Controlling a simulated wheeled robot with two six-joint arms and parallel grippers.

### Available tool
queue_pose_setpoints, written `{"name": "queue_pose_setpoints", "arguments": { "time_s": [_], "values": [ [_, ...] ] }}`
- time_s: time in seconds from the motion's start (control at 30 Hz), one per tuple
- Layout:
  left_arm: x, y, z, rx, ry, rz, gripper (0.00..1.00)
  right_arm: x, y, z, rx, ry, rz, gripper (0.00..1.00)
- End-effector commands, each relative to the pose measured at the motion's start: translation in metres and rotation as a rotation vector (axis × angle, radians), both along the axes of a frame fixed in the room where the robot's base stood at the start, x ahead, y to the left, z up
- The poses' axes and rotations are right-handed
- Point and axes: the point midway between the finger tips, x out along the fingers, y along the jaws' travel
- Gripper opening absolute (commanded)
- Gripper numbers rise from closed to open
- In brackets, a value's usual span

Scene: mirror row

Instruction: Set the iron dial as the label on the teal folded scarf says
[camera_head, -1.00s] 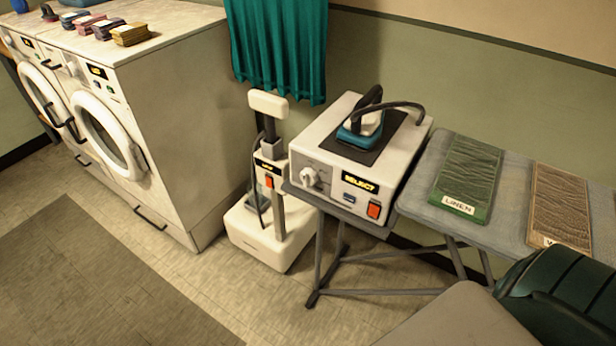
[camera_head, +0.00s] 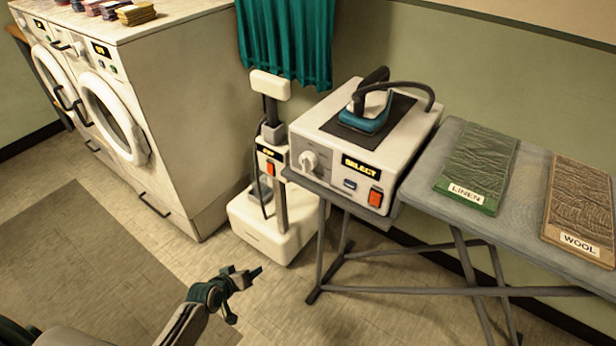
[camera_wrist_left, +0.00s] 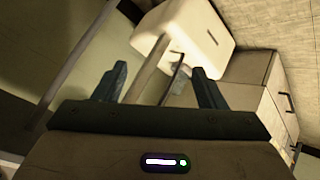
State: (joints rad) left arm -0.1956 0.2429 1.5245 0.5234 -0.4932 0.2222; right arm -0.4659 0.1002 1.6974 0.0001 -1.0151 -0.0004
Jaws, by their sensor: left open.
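The iron station (camera_head: 380,155) is a white box on the ironing board's left end, with a teal-and-white iron (camera_head: 366,118) on its dark top pad. Its white dial (camera_head: 309,160) is on the front left; its pointer setting is too small to read. A display on the front reads SELECT. A green folded cloth (camera_head: 478,165), the nearest to teal of the two on the board, carries a label reading LINEN. My left gripper (camera_head: 242,285) is open and empty, low in front of the station and apart from it. It also shows in the left wrist view (camera_wrist_left: 162,85). My right gripper is out of view.
A brown folded cloth (camera_head: 582,205) labelled WOOL lies right on the board (camera_head: 524,178). A white steamer with a post (camera_head: 272,235) stands left of the station, near my left gripper. A teal curtain (camera_head: 285,40) hangs behind. White washers (camera_head: 170,100) stand left. The floor in front is open.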

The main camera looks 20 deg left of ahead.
Motion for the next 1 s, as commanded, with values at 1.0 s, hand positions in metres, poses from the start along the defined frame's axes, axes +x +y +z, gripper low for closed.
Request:
{"name": "queue_pose_setpoints", "arguments": {
  "time_s": [1.0],
  "values": [
    [0.124,-0.107,0.325,-0.592,-0.543,-0.176,0.65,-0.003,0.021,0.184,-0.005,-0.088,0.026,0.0]
  ]
}}
